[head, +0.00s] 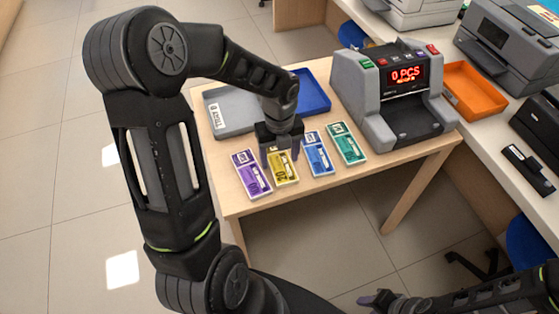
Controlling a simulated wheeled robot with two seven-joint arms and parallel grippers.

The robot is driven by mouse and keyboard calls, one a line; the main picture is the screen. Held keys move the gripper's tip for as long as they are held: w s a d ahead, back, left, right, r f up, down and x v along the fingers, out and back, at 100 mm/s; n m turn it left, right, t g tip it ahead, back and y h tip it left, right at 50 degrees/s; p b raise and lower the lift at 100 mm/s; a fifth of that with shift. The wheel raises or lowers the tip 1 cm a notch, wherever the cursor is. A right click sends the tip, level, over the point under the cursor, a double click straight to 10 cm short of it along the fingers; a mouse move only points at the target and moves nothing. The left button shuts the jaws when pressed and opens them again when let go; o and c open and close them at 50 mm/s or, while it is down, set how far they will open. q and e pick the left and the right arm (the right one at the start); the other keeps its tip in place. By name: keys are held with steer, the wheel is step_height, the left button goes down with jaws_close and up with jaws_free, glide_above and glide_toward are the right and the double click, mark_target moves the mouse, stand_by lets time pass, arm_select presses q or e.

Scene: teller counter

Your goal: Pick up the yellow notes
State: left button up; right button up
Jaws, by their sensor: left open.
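The yellow notes (284,172) lie on the wooden table (346,185), between the purple notes (250,174) on the left and the blue notes (318,154) on the right. My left gripper (280,160) is open and points down right over the yellow notes, covering their far part. I cannot tell whether its fingers touch the bundle. My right gripper (375,299) is low at the bottom edge, away from the table; its jaws are too small and dark to tell.
Green notes (347,144) lie right of the blue notes. A grey tray (217,127) and a blue tray (316,94) are behind. A counting machine (392,92) showing "0 PCS" stands at right, near an orange tray (474,90). The table's front strip is clear.

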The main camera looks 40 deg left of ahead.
mark_target(280, 160)
arm_select(q)
steer(key=shift+c, duration=0.4)
steer(key=c, duration=1.1)
steer(key=shift+o, duration=0.2)
step_height(280, 160, up, 10)
